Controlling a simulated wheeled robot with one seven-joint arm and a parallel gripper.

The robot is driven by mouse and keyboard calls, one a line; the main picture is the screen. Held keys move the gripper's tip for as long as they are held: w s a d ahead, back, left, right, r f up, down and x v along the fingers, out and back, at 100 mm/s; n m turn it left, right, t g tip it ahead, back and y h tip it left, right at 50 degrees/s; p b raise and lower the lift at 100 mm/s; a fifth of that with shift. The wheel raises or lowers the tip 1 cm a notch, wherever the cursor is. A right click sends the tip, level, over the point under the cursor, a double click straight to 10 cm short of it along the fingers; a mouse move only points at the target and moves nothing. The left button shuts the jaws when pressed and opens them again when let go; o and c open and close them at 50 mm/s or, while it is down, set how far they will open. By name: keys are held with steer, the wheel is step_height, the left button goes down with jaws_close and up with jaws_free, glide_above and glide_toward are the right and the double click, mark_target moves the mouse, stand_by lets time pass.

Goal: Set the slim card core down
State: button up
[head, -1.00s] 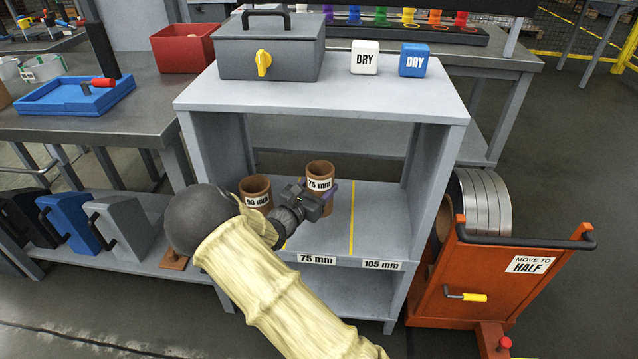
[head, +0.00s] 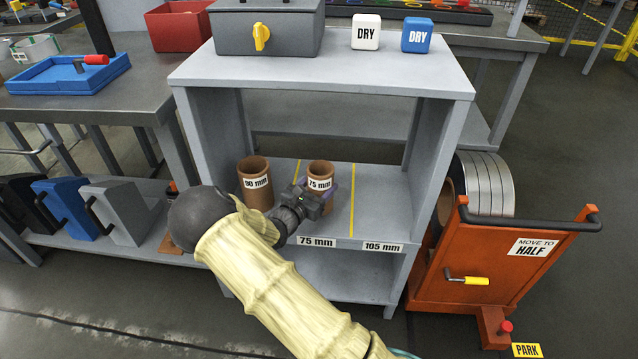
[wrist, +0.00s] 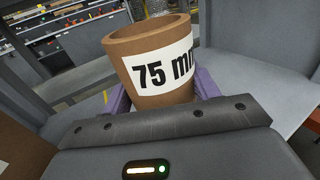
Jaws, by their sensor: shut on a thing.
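The slim card core (head: 320,173), a brown tube with a "75 mm" label, stands upright at the shelf's middle section, behind the "75 mm" edge label. My gripper (head: 322,194) is shut on it, reaching in from the front left. In the wrist view the core (wrist: 150,62) is upright between purple fingers (wrist: 160,98), its label facing me. The core's lower end is hidden by my gripper, so I cannot tell whether it touches the shelf (head: 376,210). A wider core (head: 256,190) labelled "90 mm" stands to the left on the same shelf.
Yellow lines (head: 352,200) divide the shelf; the "105 mm" section to the right is empty. The cabinet's side walls and top (head: 320,72) enclose the space. An orange cart (head: 500,265) with steel rings stands to the right.

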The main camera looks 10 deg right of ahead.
steer(key=shift+f, duration=0.25)
stand_by(0.4)
steer(key=o, duration=1.2)
steer(key=shift+s+a, duration=0.1)
steer(key=p+v, duration=0.4)
steer(key=v, duration=1.3)
steer(key=shift+s+r, duration=0.1)
steer(key=shift+r, duration=0.05)
